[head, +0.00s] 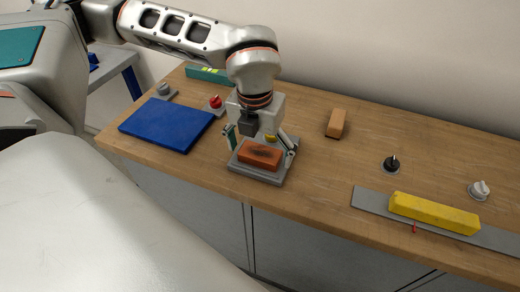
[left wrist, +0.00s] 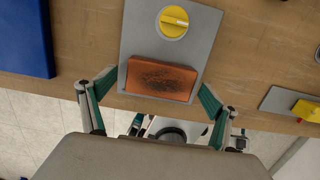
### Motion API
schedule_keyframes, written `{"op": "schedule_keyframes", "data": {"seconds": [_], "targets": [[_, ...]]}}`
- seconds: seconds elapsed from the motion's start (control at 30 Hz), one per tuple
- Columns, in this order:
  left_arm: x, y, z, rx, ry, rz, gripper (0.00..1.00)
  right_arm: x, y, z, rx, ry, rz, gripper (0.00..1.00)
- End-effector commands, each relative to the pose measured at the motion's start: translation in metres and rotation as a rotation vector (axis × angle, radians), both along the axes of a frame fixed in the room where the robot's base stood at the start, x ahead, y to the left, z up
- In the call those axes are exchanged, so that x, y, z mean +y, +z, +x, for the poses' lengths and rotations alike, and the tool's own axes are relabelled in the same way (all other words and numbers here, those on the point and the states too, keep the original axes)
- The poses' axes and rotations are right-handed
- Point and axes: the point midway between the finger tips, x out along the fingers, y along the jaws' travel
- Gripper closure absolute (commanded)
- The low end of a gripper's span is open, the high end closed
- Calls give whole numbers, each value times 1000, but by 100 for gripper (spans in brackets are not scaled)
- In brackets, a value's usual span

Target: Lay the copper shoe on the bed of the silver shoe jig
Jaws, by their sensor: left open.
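The copper shoe is an orange-brown block with a dark patch on top (head: 260,155); it also shows in the left wrist view (left wrist: 161,79). It lies on a flat grey plate with a yellow knob, which looks like the silver shoe jig (head: 247,172); the plate also shows in the left wrist view (left wrist: 205,38). My left gripper (head: 262,145) is open over the plate, pointing down. In the left wrist view its fingers (left wrist: 157,88) stand on both sides of the block, apparently apart from it. My right gripper is not in view.
A blue slab (head: 167,124) lies left of the plate, with a red knob (head: 215,102) behind. A tan block (head: 336,123) and a black knob (head: 391,163) stand to the right. A yellow bar (head: 434,213) lies on a grey strip (head: 372,201) near the front edge.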

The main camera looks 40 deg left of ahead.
Motion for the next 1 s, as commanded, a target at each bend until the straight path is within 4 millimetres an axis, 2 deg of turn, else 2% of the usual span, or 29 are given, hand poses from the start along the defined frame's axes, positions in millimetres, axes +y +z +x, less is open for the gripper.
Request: {"op": "schedule_keyframes", "data": {"seconds": [0.17, 0.4, 0.6, 0.8, 1.0], "targets": [[-1, 23, -1, -7, 1, -2, 12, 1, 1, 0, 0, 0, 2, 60], [-2, 72, -6, -10, 0, -3, 12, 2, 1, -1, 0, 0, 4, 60], [-3, 104, -10, -8, 0, -2, 12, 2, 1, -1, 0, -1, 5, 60], [-4, 118, -12, -7, 0, -1, 12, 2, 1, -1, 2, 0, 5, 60], [-4, 119, -12, -6, 0, -2, 12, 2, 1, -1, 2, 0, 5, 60]]}}
